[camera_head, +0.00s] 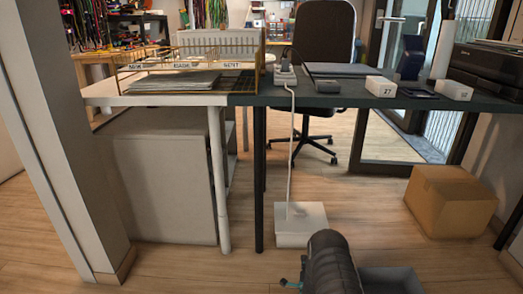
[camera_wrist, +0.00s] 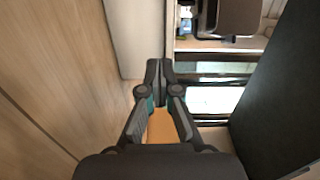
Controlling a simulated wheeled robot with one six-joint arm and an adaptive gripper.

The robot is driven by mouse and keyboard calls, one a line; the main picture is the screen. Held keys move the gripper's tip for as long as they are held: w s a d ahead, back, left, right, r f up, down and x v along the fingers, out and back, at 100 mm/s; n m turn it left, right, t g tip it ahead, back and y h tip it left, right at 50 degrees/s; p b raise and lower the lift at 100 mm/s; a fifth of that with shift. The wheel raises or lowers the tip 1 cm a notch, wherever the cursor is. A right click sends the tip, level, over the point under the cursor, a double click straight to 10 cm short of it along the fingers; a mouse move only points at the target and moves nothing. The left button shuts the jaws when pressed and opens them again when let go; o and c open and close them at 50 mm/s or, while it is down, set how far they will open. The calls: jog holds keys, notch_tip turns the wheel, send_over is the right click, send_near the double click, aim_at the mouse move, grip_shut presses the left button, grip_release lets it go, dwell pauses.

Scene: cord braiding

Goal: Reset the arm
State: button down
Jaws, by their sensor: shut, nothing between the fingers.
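My gripper (camera_wrist: 157,70) shows in the wrist view with its two dark fingers together at the tips and nothing held between them. A brown-orange patch shows through the gap between the finger links, behind them; it may be the cardboard box. In the head view, part of my dark arm rises at the bottom, right of centre, in front of the desk. The fingertips cannot be made out in that view.
A dark desk (camera_head: 345,101) spans the head view, carrying a wire tray (camera_head: 185,66), small white boxes and a printer (camera_head: 487,68). Below stand a white box (camera_head: 300,225) with a cord, and a cardboard box (camera_head: 450,200). A pillar (camera_head: 62,150) stands left.

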jog(key=w+r+n+g+p, duration=0.15)
jog(key=w+r, duration=0.35)
jog(key=r, duration=0.8)
jog(key=s+a+r+n+g+p, duration=0.1)
jog(key=s+r+n, duration=0.15)
jog(key=r, duration=0.75)
jog(key=s+a+r+n+g+p, duration=0.1)
jog(key=s+r+n+g, duration=0.15)
jog(key=r, duration=0.75)
jog(key=s+a+r+n+g, duration=0.1)
jog(key=s+r+n, duration=0.15)
jog(key=r, duration=0.65)
jog(key=s+a+r+n+g+y+p, duration=0.1)
jog(key=s+r+n, duration=0.1)
jog(key=s+r, duration=0.6)
jog(key=s+a+r+n+g+p, duration=0.1)
jog(key=s+r+n+g, duration=0.3)
jog(key=s, duration=0.6)
jog(key=s+r+n+p, duration=0.1)
jog(key=s+r, duration=0.1)
jog(key=s, duration=1)
jog(key=s+r+n+g+p, duration=0.1)
jog(key=s+r+n, duration=0.1)
jog(key=s, duration=1.1)
jog(key=shift+a+n, duration=0.3)
jog(key=shift+s, duration=0.2)
